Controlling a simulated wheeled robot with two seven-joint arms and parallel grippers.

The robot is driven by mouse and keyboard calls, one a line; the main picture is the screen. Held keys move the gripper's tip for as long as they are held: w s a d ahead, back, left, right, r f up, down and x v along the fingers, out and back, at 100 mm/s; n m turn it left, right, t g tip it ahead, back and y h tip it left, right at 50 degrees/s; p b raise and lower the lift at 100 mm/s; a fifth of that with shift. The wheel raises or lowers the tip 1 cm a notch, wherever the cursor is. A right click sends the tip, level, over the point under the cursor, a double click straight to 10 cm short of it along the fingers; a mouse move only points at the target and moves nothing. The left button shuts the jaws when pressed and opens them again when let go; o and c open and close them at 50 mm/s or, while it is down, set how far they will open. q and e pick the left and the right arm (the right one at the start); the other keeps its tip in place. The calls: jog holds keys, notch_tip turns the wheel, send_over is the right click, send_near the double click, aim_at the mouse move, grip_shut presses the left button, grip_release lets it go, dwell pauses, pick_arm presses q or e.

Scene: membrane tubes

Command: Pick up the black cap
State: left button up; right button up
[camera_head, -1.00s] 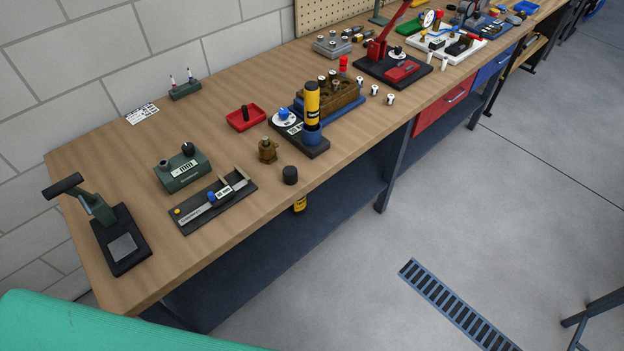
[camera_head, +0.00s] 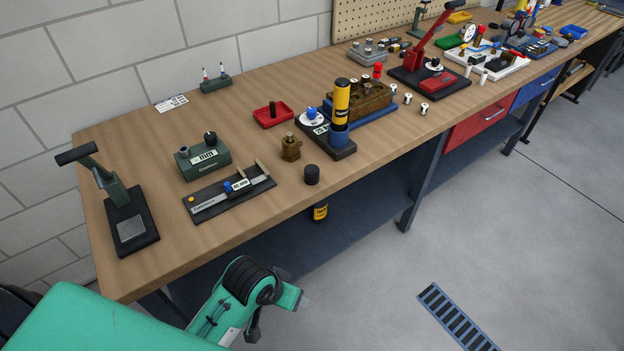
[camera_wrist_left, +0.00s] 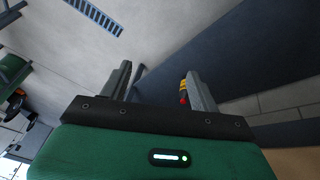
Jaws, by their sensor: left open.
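The black cap (camera_head: 312,174) is a short dark cylinder standing on the workbench (camera_head: 240,232) near its front edge, right of the brass fitting (camera_head: 291,147). My left gripper (camera_wrist_left: 158,82) is open and empty in the left wrist view, with its two fingers apart and the floor and dark bench shelf beyond them. The cap does not show in that view. My right gripper is in neither view.
A ruler fixture (camera_head: 230,197), a green meter box (camera_head: 203,157) and a hand press (camera_head: 128,218) stand left of the cap. A black base with a yellow tube (camera_head: 341,104) stands right of it. A yellow bottle (camera_head: 320,211) shows below the bench edge.

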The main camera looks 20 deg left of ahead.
pick_arm(q)
jog(key=w+d+r+h, duration=0.1)
jog(key=w+d+r, duration=0.5)
jog(key=w+d, duration=0.15)
jog(key=n+g+y, duration=0.3)
jog(key=n+y, duration=0.1)
jog(key=n, duration=0.6)
send_near(312, 169)
jog(key=f, duration=0.2)
jog(key=a+f, duration=0.1)
jog(key=f, duration=0.2)
jog(key=shift+w, duration=0.15)
jog(key=f+p, duration=0.1)
jog(key=f, duration=0.4)
jog(key=shift+w+d+p, duration=0.15)
jog(key=shift+d+p, duration=0.1)
jog(key=shift+p, duration=0.1)
jog(key=shift+f, duration=0.3)
jog(key=c, duration=0.8)
jog(key=shift+c, duration=1.2)
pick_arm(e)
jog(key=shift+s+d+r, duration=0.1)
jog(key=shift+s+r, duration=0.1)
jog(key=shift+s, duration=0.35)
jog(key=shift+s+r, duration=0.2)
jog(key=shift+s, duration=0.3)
